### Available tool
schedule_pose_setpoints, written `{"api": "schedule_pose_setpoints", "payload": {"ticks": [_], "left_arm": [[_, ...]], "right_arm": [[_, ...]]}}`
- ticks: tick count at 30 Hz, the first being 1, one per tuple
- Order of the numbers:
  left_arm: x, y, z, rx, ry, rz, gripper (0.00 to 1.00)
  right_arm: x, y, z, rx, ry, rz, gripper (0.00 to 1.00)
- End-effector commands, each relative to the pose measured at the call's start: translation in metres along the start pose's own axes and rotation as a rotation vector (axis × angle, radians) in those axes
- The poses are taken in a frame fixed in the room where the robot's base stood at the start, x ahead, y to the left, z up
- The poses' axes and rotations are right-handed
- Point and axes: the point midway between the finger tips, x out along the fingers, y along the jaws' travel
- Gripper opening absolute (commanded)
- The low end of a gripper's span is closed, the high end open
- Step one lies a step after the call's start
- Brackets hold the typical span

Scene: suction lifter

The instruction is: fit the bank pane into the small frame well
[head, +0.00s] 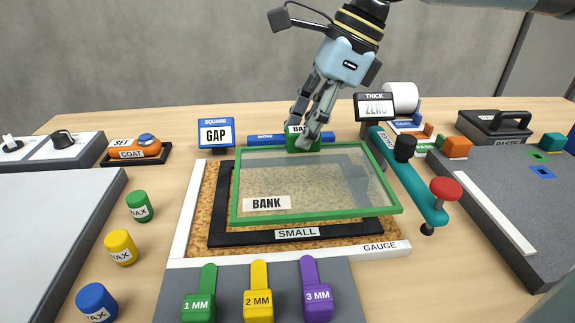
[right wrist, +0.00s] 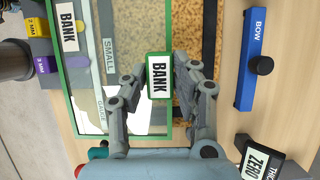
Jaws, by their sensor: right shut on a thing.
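The bank pane is a clear sheet with a green rim (head: 318,216) and a BANK label. It lies over the black small frame (head: 222,238) on the cork board and looks raised above it. Its right front corner reaches past the frame's right side. My right gripper (head: 308,138) is shut on the green BANK tab at the pane's back edge. In the right wrist view, the fingers (right wrist: 160,78) hold the tab (right wrist: 150,90) from both sides. The pane hides most of the well, and I cannot tell the exact gap. My left gripper is not in view.
A teal arm with a red knob (head: 445,188) stands close to the right. The ZERO thickness gauge (head: 375,107) and the blue BOW bar (head: 265,140) are behind. Green, yellow and purple gauge tabs (head: 258,290) lie in front. Wax pots (head: 120,247) stand at left.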

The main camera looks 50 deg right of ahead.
Motion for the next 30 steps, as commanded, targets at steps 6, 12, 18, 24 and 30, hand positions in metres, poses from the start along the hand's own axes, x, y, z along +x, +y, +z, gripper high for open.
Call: {"api": "schedule_pose_setpoints", "payload": {"ticks": [6, 12, 18, 24, 30], "left_arm": [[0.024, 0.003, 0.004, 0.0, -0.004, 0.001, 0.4], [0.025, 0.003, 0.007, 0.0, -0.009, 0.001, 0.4], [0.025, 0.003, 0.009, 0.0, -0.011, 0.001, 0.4], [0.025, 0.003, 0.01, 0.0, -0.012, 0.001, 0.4], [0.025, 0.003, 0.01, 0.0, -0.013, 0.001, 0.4]], "right_arm": [[0.025, -0.033, 0.004, 0.005, -0.015, 0.005, 0.0], [0.037, -0.055, 0.004, 0.002, -0.008, 0.004, 0.0], [0.05, -0.057, -0.001, 0.002, -0.004, 0.008, 0.0], [0.076, -0.057, -0.013, 0.002, -0.004, 0.006, 0.0], [0.076, -0.058, -0.013, 0.0, -0.003, 0.004, 0.0]]}}
